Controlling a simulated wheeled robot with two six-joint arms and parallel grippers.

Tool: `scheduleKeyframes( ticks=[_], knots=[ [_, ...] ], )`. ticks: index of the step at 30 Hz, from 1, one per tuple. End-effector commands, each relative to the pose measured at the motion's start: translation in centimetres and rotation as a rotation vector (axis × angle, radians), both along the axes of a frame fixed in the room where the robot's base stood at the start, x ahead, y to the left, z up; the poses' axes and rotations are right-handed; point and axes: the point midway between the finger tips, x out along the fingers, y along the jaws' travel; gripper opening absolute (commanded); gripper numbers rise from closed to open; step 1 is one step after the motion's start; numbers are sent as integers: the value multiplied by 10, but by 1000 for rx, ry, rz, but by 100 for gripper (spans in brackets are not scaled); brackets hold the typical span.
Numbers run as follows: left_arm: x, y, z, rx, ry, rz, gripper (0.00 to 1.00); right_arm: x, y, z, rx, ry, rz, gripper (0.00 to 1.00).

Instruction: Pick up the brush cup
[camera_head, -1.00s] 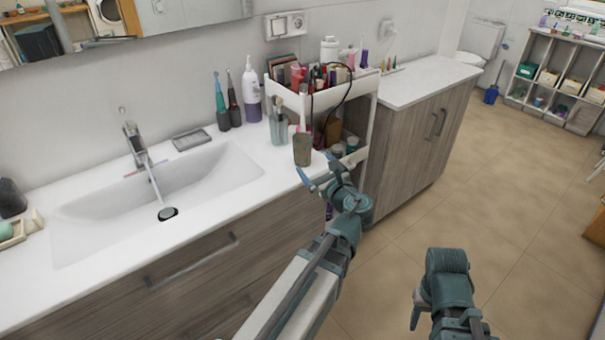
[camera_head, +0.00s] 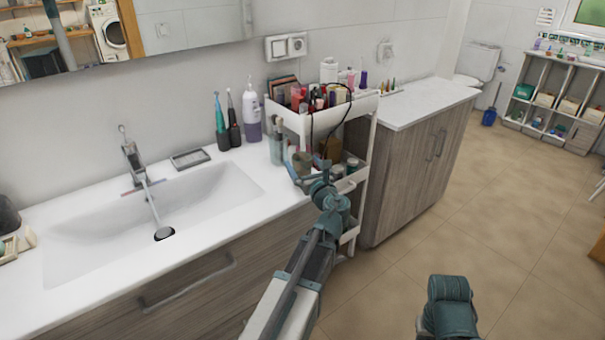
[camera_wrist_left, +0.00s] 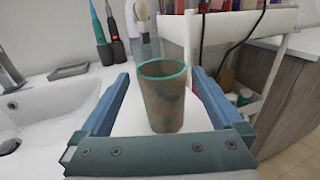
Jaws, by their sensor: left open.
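A brown cup with a teal rim and teal blotches (camera_wrist_left: 163,100) stands upright on the white counter in the left wrist view. It also shows in the head view (camera_head: 302,162), partly hidden by my left gripper (camera_head: 311,177). In the left wrist view my left gripper (camera_wrist_left: 160,84) is open, with one finger on each side of this cup and a visible gap to each. No brushes show above its rim. A clear cup holding brushes (camera_head: 277,148) stands just behind it, beside the cart; it also shows in the left wrist view (camera_wrist_left: 144,42).
A white cart (camera_head: 367,108) full of cosmetics stands close behind and right of the cup. Electric toothbrushes (camera_head: 234,128) and a pump bottle (camera_head: 252,115) stand by the wall. The sink (camera_head: 150,215) is at the left, and open floor lies at the right.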

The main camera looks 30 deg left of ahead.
Motion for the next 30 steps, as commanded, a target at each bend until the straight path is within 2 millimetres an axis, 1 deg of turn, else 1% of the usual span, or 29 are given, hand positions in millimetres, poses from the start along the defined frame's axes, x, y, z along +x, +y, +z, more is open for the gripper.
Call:
scheduleKeyframes(
  ticks=[7, 10, 15, 19, 26, 28, 30],
  knots=[
    [3, 3, 0, -1, -1, 0, 100, 0, 0, 0, 0, 0, 0, 50],
    [9, 8, 0, -1, -1, 1, 100, 0, 0, 0, 0, 0, 0, 50],
    [27, 24, -1, -1, -1, 2, 100, 0, 0, -1, 0, 0, 0, 50],
    [37, 38, -1, -1, -1, 1, 100, 0, 0, -1, 0, 0, 0, 50],
    [37, 39, -1, -1, -1, 0, 100, 0, 0, -1, 0, 0, 0, 50],
    [37, 39, -1, -1, -1, 0, 91, 0, 0, -1, 0, 0, 0, 50],
    [37, 39, -1, -1, -1, 0, 78, 0, 0, -1, 0, 0, 0, 50]
  ],
)
